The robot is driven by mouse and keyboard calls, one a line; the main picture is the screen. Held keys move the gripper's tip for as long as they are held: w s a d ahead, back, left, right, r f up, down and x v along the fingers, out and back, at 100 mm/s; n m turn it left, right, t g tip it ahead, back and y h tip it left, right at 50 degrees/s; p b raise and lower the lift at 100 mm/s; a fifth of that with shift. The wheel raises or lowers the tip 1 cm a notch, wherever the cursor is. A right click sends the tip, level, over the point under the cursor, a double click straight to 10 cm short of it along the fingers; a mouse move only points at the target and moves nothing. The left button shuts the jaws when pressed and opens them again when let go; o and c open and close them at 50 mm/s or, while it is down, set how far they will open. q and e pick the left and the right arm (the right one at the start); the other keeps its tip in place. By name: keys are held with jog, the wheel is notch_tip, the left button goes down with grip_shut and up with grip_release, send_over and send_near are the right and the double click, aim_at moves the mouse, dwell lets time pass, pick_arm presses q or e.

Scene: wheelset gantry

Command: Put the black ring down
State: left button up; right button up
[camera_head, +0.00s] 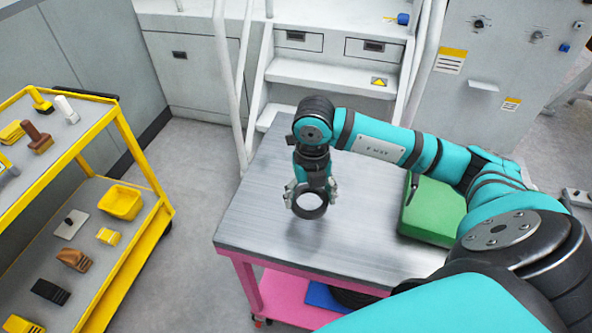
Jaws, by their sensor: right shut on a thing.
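The black ring (309,213) shows below my right arm's wrist in the head view. My right gripper (309,196) is shut on it and points down, with a finger at each side of the ring. The ring stands with its opening facing the camera, over the grey metal top of the pink table (262,225). A faint shadow lies under the ring, and I cannot tell whether it touches the tabletop. My left gripper is not in view.
A green case (434,210) stands on the table's right side, partly behind my arm. The tabletop left of the ring is bare. A yellow shelf cart (150,225) with tools stands at the left. White steps with rails (335,75) rise behind the table.

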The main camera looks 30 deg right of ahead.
jog(key=w+d+p, duration=0.1)
jog(key=w, duration=0.2)
jog(key=w+d, duration=0.1)
jog(key=w, duration=0.3)
jog(key=w+d+f+p, duration=0.1)
jog(key=w+d, duration=0.1)
jog(key=w, duration=0.2)
jog(key=shift+w+p, duration=0.15)
jog(key=shift+p, duration=0.15)
notch_tip(320, 180, down, 3)
jog(key=shift+f+p, duration=0.2)
jog(key=shift+p, duration=0.55)
jog(key=shift+f, duration=0.35)
jog(key=o, duration=1.2)
jog(key=shift+r, duration=0.1)
jog(key=shift+r, duration=0.15)
jog(key=shift+r+b, duration=1.65)
jog(key=shift+r, duration=4.35)
